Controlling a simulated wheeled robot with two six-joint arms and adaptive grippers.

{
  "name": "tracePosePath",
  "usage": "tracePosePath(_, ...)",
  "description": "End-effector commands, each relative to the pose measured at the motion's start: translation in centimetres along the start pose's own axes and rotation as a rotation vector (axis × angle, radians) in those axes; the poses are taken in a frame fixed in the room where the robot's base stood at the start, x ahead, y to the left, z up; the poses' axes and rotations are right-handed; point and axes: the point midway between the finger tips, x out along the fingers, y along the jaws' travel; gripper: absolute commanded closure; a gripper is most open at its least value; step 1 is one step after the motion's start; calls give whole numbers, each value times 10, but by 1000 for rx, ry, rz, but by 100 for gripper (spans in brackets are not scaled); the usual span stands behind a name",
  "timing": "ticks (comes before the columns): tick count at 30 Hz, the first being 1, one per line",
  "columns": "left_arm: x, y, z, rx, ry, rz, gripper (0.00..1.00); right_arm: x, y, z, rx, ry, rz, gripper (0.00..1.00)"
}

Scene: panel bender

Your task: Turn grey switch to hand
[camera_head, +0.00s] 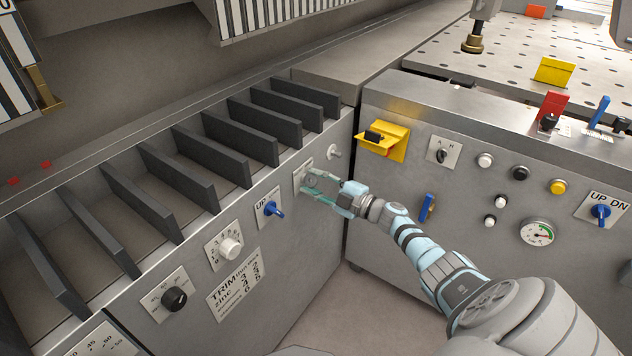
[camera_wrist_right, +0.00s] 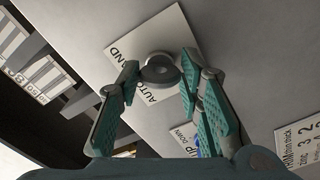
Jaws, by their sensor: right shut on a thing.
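The grey switch (camera_wrist_right: 160,68) is a round knob on a white plate (camera_wrist_right: 132,45) lettered AUTO and HAND, in the right wrist view. In the head view its plate (camera_head: 299,174) is on the left grey panel, partly hidden by my gripper. My right gripper (camera_head: 318,187) reaches the switch from the right. Its green fingers (camera_wrist_right: 160,75) stand on either side of the knob and are shut on it. Which word the knob points to cannot be told. My left gripper is not in view.
On the same panel, a blue UP switch (camera_head: 275,209), a white dial (camera_head: 230,247) and a black knob (camera_head: 174,299) lie to the left. A silver button (camera_head: 334,152) is close above the gripper. A yellow guarded switch (camera_head: 385,140) is on the adjoining panel to the right.

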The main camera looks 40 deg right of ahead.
Motion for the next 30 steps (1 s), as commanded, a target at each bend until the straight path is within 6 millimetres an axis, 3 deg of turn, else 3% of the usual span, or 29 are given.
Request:
tracePosePath(3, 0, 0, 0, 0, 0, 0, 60, 0, -1, 0, 2, -1, -2, 95)
tracePosePath(4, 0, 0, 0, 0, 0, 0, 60, 0, -1, 0, 2, -1, -2, 62)
tracePosePath(7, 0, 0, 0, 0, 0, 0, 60, 0, -1, 0, 1, -1, -1, 47)
tracePosePath(16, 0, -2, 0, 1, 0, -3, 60, -1, 0, 0, -1, 0, -1, 47)
tracePosePath(19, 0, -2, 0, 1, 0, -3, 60, -10, -1, 1, -3, -2, -1, 47)
tracePosePath(30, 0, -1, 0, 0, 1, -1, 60, -102, -2, 1, -2, -2, -7, 47)
